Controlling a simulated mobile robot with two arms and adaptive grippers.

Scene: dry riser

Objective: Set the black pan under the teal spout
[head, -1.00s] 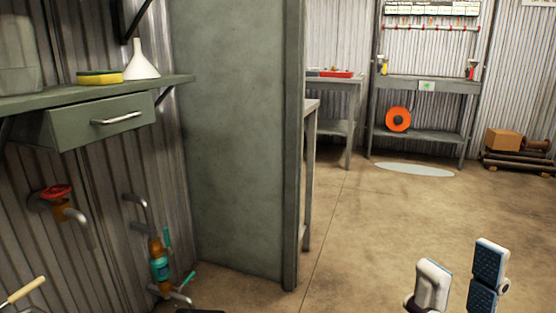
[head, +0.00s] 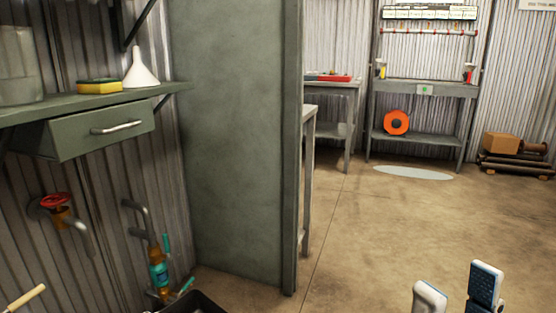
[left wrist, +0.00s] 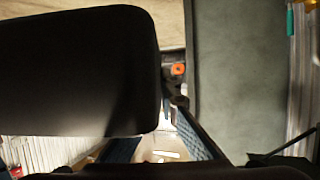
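The black pan (head: 197,303) shows at the bottom edge of the head view, cut off by the frame, just right of the teal spout's pipe. The teal spout (head: 158,274) is on an orange and grey pipe low on the corrugated wall. My left gripper is out of the head view.
A red-wheeled tap (head: 55,203) is on the wall to the left. A shelf with a drawer (head: 105,130) hangs above, holding a sponge (head: 99,86) and a funnel (head: 140,69). A grey-green partition (head: 232,150) stands right of the spout. Floor beyond is mostly clear.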

